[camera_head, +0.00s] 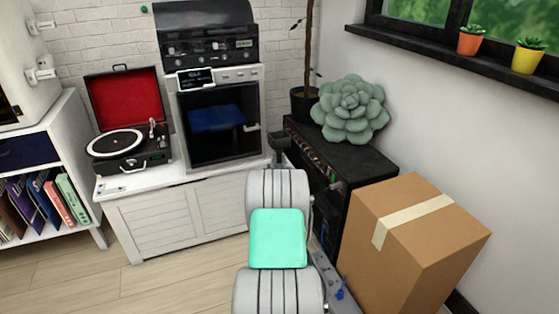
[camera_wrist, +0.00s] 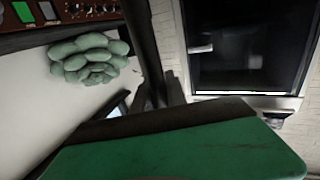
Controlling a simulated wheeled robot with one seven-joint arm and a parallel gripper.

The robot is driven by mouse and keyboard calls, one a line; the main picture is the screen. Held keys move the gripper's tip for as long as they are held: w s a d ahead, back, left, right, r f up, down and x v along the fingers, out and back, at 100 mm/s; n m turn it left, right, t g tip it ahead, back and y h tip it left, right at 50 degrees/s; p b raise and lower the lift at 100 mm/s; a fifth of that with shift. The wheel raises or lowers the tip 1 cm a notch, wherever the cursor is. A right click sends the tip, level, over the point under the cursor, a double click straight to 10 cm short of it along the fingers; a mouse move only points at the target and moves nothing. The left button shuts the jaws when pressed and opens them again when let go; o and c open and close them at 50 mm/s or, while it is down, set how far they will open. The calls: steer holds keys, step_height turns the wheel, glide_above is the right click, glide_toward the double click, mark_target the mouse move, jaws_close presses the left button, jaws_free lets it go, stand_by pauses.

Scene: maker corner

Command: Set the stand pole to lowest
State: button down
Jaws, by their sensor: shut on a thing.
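In the wrist view a dark pole-like bar (camera_wrist: 143,45) runs down from the top edge to my gripper (camera_wrist: 165,93). I take it for the stand pole. My gripper's dark fingers are shut on it, though the contact is small and partly hidden behind the green and black shape at the bottom. In the head view my gripper (camera_head: 279,143) looks like a small dark block beyond my arm, in front of the oven's right edge. My own arm hides most of the stand there, so its height and base cannot be told.
A black amplifier-like unit (camera_head: 350,163) with a green succulent (camera_head: 351,110) stands right of my arm. A cardboard box (camera_head: 413,235) is nearer. The oven (camera_head: 218,120) and record player (camera_head: 130,145) are on a white cabinet (camera_head: 185,220). Floor at left is clear.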

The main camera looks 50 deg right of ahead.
step_height(320, 180, down, 2)
steer(key=shift+s+f, duration=0.1)
steer(key=c, duration=1.7)
jaws_free()
steer(key=shift+f, duration=0.1)
steer(key=o, duration=0.4)
steer(key=shift+r, duration=0.2)
steer(key=shift+c, duration=0.2)
steer(key=p+v, duration=0.1)
steer(key=v, duration=0.6)
steer(key=shift+s+a, duration=0.15)
steer(key=shift+a, duration=0.2)
